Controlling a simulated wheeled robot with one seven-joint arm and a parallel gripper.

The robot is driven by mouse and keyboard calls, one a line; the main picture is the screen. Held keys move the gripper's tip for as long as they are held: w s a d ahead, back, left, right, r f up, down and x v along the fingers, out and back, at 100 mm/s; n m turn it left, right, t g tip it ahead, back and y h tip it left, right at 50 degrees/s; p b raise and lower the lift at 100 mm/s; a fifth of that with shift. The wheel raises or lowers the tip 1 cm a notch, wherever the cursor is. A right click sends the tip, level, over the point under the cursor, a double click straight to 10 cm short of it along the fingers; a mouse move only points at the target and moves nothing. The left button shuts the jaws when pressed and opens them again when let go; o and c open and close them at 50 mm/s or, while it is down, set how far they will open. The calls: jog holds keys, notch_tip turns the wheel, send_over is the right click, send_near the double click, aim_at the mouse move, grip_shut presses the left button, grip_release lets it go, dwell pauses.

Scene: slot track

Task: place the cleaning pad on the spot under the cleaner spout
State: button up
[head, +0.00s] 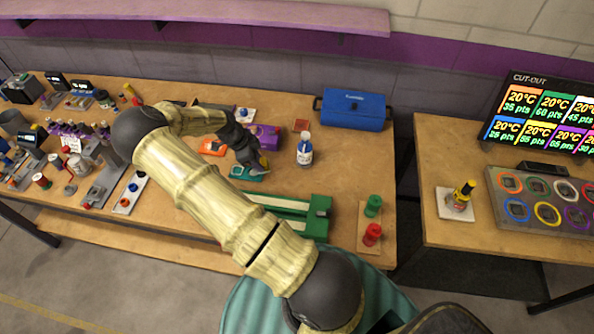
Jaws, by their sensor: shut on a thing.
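My gripper (257,167) is at the middle of the long wooden table, low over a teal block (243,174). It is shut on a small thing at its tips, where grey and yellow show. My fingers hide much of it, and I cannot tell whether it is the cleaning pad.
An orange block (212,147) and a purple block (268,136) lie near my gripper. A blue box (353,109) is at the back right. A green fixture (316,217) and a board with green and red knobs (366,243) are in front. Tools crowd the left.

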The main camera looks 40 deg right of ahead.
jog(key=s+d+p, duration=0.1)
jog(key=s+d, duration=0.1)
jog(key=s, duration=0.1)
jog(key=s+d+p, duration=0.1)
jog(key=s+d, duration=0.2)
jog(key=s+d+p, duration=0.1)
jog(key=s+d, duration=0.1)
jog(key=s, duration=0.1)
jog(key=shift+d+p, duration=0.35)
jog(key=shift+s, duration=0.1)
jog(key=shift+s+d, duration=0.2)
jog(key=shift+s+d+f+p, duration=0.1)
jog(key=shift+s+f+p, duration=0.1)
jog(key=shift+p, duration=0.25)
jog(key=shift+w+f+p, duration=0.15)
jog(key=shift+f+p, duration=0.5)
jog(key=shift+f, duration=0.95)
jog(key=shift+f, duration=0.1)
jog(key=o, duration=1)
jog(key=b+v, duration=0.2)
jog(key=v, duration=1)
jog(key=shift+b, duration=0.3)
